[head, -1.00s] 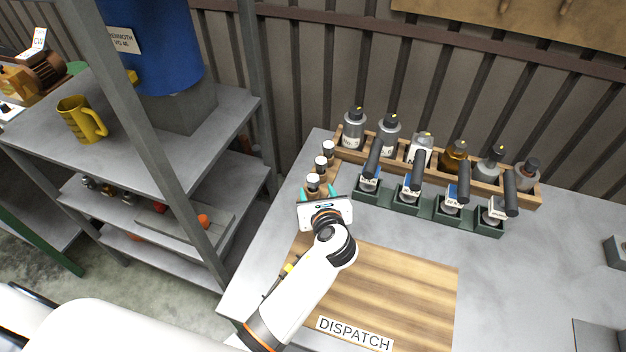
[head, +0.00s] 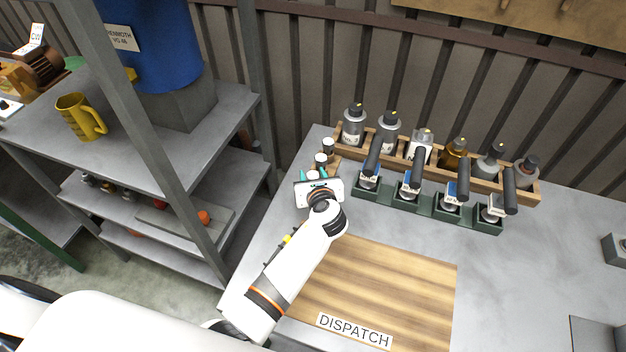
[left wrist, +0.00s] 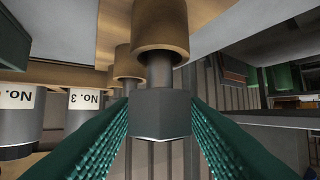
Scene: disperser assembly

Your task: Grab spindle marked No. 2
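The black-handled tools (head: 418,168) stand in a green rack (head: 470,221), with labels too small to read. Left of them, a short row of white-topped pieces (head: 328,145) stands on a wooden strip. My left gripper (head: 315,174) is at the near end of this row, its teal fingers open. An upside-down label reads No. 3 (left wrist: 84,99); no No. 2 mark is legible. My right gripper is not in view.
Several bottles (head: 353,126) stand in a wooden rack (head: 530,199) behind the green rack. A striped wooden board marked DISPATCH (head: 390,280) lies in front. A grey shelf (head: 160,160) with a yellow mug (head: 80,117) stands left.

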